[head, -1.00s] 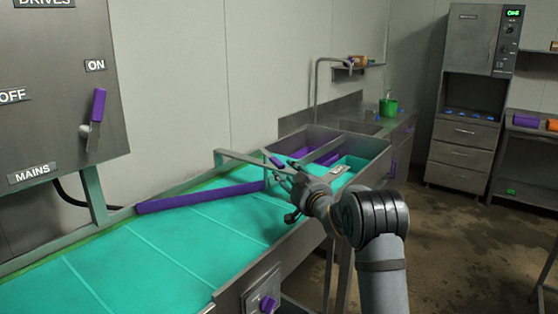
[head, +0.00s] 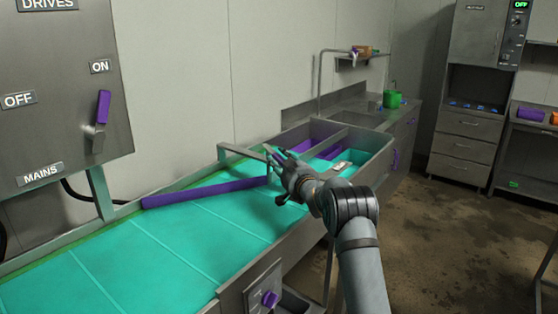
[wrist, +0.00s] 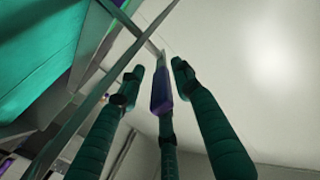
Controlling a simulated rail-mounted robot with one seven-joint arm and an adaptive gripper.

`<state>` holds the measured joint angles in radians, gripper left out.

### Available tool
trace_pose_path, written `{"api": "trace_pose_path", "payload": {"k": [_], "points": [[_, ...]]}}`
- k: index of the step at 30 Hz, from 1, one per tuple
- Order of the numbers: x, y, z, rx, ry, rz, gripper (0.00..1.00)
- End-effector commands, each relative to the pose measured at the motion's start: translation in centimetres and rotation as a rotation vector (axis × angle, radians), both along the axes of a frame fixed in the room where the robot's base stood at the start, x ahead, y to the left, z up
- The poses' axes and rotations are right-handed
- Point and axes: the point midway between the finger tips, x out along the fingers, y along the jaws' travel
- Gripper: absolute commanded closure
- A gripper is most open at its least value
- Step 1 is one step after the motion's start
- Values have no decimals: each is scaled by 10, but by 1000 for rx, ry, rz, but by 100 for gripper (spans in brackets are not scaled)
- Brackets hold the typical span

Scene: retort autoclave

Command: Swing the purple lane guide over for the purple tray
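My gripper is above the belt's far end, beside a metal frame. In the wrist view its fingers (wrist: 158,72) stand apart around a purple upright piece (wrist: 161,92), likely the guide's handle. Gaps show between this piece and the two upper fingers; contact with the third finger is unclear. Past the belt's end are a purple tray (head: 318,134) at the left and a teal tray (head: 325,164) at the right, partly hidden by my arm.
A switch panel (head: 60,90) with a purple lever (head: 103,107) stands at the left. A control box with a purple knob (head: 270,298) is on the belt's near side. A sink counter with a green container (head: 391,99) lies beyond the trays. The floor at right is clear.

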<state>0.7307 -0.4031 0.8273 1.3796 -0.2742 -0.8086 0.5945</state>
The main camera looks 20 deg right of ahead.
Motion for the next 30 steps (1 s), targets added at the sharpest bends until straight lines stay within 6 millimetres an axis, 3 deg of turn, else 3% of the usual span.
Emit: {"api": "trace_pose_path", "payload": {"k": [16, 30], "points": [[0, -1, -1, 1, 1, -1, 100], [-1, -2, -2, 2, 5, -4, 100]]}}
